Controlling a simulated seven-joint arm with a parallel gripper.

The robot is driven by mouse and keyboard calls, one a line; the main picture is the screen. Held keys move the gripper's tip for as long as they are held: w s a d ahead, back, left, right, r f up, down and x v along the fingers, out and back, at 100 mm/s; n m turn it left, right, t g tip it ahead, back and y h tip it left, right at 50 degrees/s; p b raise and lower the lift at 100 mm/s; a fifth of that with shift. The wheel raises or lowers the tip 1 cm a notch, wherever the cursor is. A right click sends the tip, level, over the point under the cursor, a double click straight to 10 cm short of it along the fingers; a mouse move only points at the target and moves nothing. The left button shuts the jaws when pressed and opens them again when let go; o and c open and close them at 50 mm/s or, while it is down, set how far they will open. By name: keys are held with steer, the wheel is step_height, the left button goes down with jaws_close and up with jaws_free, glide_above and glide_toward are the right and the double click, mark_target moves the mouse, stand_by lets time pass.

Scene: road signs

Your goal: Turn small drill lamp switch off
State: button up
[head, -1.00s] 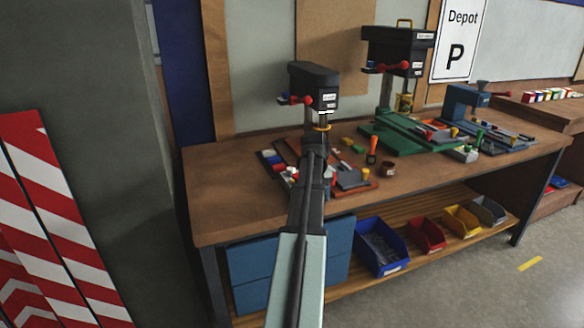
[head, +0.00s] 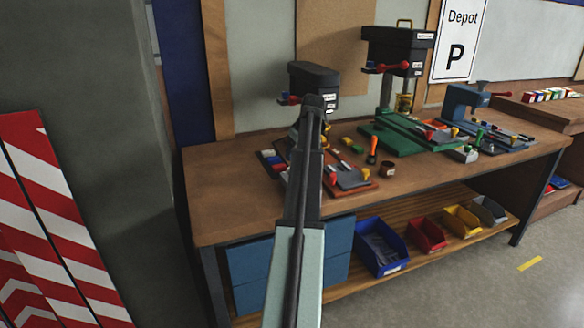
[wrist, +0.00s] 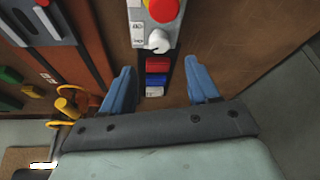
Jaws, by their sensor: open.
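The small drill (head: 314,76) is a dark drill press at the left of the workbench. In the head view my arm's end covers much of its front. The wrist view shows a light grey switch panel (wrist: 145,12) with a red round button (wrist: 163,8), a white rotary knob (wrist: 158,40) and small labels. The labels are too small to read, so I cannot tell for sure which control is the lamp switch. My gripper (wrist: 162,72) is open and empty. Its two blue fingers are apart, with the white knob just beyond their tips, not visibly touched.
Red and blue blocks (wrist: 157,72) show between my fingers, below the panel. The workbench (head: 225,205) also bears a larger drill press (head: 397,50), a green base plate and loose tools. Coloured bins (head: 382,247) stand on the shelf below.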

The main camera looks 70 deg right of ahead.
steer(key=x, duration=0.8)
steer(key=shift+f, duration=0.1)
steer(key=shift+c, duration=0.3)
steer(key=c, duration=1)
steer(key=shift+o, duration=0.2)
steer(key=shift+m, duration=0.4)
steer(key=m+g+h, duration=0.1)
steer(key=m, duration=0.2)
steer(key=m+g, duration=0.1)
steer(key=m, duration=0.1)
steer(key=shift+w+a+m+h, duration=0.1)
steer(key=shift+w+m+h, duration=0.05)
steer(key=shift+m+h, duration=0.25)
steer(key=m+g, duration=0.2)
steer(key=m, duration=0.3)
steer(key=shift+w, duration=0.1)
steer(key=shift+m, duration=0.3)
